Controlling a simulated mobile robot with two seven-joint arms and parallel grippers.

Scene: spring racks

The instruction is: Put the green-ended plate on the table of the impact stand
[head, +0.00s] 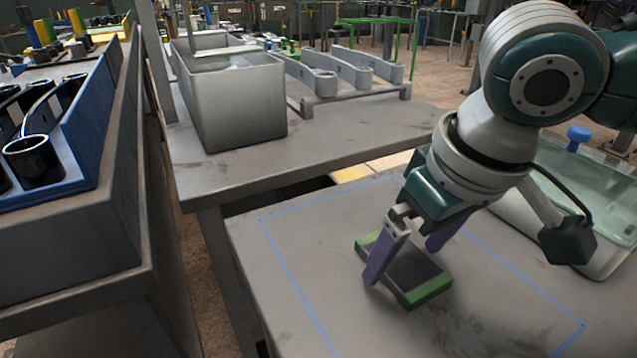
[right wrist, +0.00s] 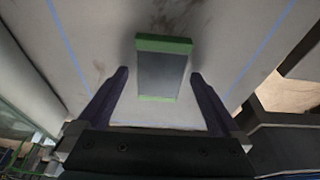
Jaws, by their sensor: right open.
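The green-ended plate (head: 418,269) is a dark grey slab with a green strip at each end. It lies flat on a grey table top (head: 300,235) inside a blue outline. My right gripper (head: 408,262) points down over it, with purple fingers open on either side. In the right wrist view the plate (right wrist: 161,75) shows between the fingertips of the gripper (right wrist: 160,73), with a gap on both sides. I cannot tell which structure is the impact stand. My left gripper is not in view.
A second grey table (head: 330,140) behind holds an open grey bin (head: 235,100) and a grey rack (head: 345,75). A clear-sided container (head: 590,175) with a blue knob (head: 578,138) stands at right. A blue rack (head: 90,130) with black cups stands at left.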

